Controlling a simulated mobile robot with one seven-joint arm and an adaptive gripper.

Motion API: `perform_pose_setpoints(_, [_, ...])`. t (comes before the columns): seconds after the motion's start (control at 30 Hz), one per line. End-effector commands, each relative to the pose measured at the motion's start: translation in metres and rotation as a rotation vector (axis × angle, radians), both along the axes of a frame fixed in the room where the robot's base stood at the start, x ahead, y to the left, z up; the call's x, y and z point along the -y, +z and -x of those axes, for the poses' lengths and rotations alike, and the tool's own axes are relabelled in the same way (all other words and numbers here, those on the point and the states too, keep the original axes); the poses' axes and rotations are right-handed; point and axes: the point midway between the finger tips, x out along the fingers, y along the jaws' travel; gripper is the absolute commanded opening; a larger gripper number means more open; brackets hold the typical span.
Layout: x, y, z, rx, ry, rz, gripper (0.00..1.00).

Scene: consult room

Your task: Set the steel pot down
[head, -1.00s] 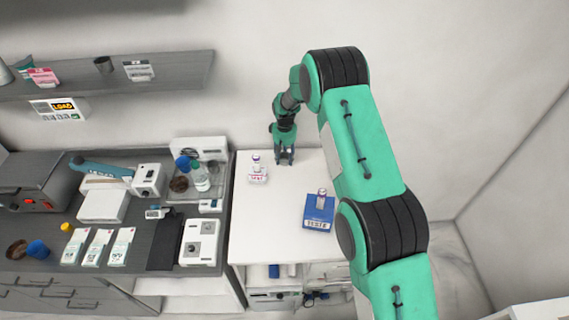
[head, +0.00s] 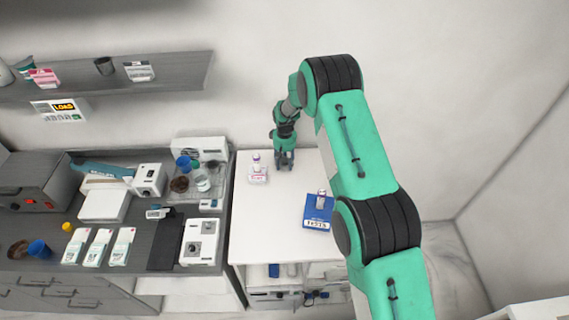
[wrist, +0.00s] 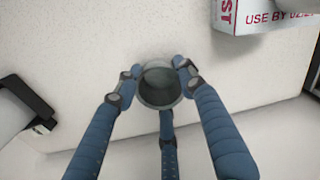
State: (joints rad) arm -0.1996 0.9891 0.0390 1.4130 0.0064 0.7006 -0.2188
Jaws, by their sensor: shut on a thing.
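The steel pot (wrist: 160,85) is a small grey, round, open vessel, seen from above in the wrist view. My gripper (wrist: 158,80) is shut on it, with blue fingers on its left and right sides and a third finger below it in the picture. In the head view my gripper (head: 284,163) points down at the back of the white table (head: 275,215), near the wall. The pot is not clearly visible there. I cannot tell whether its base touches the table.
A small white box with a vial on it (head: 257,172) stands just left of my gripper. A blue box (head: 319,213) with a vial on top lies to the front right. The table's middle and front are clear. A cluttered grey counter (head: 60,215) adjoins at left.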

Motion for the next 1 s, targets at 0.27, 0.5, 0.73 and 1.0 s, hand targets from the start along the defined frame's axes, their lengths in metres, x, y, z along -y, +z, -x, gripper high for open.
perform_pose_setpoints(0.27, [0.0, -0.003, 0.0, 0.0, 0.0, 0.0, 0.51])
perform_pose_setpoints(0.5, [0.0, -0.003, 0.0, 0.0, 0.0, 0.0, 0.58])
perform_pose_setpoints(0.73, [0.0, -0.001, 0.0, 0.0, 0.0, 0.0, 0.58])
perform_pose_setpoints(1.0, [0.0, 0.017, -0.001, 0.002, 0.0, -0.001, 0.58])
